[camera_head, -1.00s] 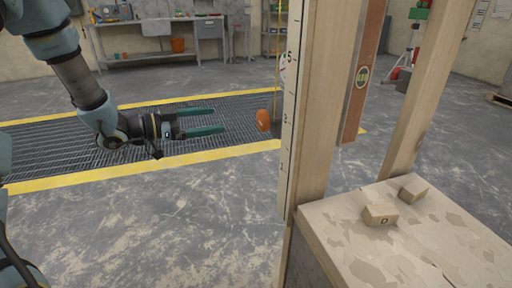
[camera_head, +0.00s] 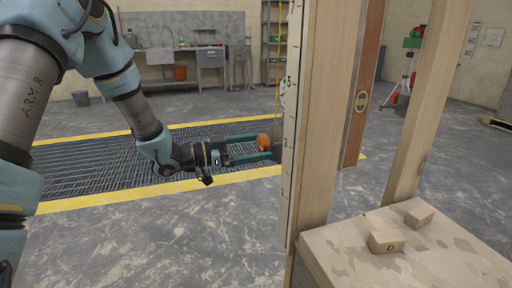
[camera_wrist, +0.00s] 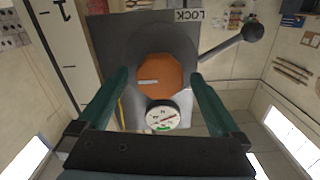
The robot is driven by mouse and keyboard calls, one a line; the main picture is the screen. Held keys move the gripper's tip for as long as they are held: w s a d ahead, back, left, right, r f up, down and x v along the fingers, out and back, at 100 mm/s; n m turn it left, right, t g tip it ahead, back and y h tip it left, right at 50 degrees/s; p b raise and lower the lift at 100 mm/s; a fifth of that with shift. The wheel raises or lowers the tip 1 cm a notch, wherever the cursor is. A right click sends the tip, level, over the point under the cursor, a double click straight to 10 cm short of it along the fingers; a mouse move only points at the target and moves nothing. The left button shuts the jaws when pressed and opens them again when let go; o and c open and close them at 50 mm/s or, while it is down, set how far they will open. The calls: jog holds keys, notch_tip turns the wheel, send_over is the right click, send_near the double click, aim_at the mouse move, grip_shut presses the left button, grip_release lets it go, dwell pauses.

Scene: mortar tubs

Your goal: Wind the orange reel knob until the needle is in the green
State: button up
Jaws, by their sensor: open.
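The orange reel knob (camera_head: 263,142) sits on the side of the wooden post, with my gripper (camera_head: 262,146) reaching it from the left. In the wrist view the orange knob (camera_wrist: 163,76) has a pale mark on its face and lies between the tips of my gripper (camera_wrist: 158,80). The green fingers are open, one on each side, with a small gap visible. A round white gauge (camera_wrist: 162,116) with a green arc at its rim sits by the knob; its needle is dark, and I cannot tell whether it lies in the green.
A lever with a dark ball end (camera_wrist: 252,32) sticks out beside a plate marked LOCK (camera_wrist: 189,15). The wooden post (camera_head: 322,120) with a number scale stands right of my gripper. A bench top (camera_head: 440,255) holds two small blocks. Floor grating (camera_head: 90,170) lies left.

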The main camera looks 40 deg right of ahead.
jog(key=shift+d, duration=0.1)
jog(key=c, duration=1.3)
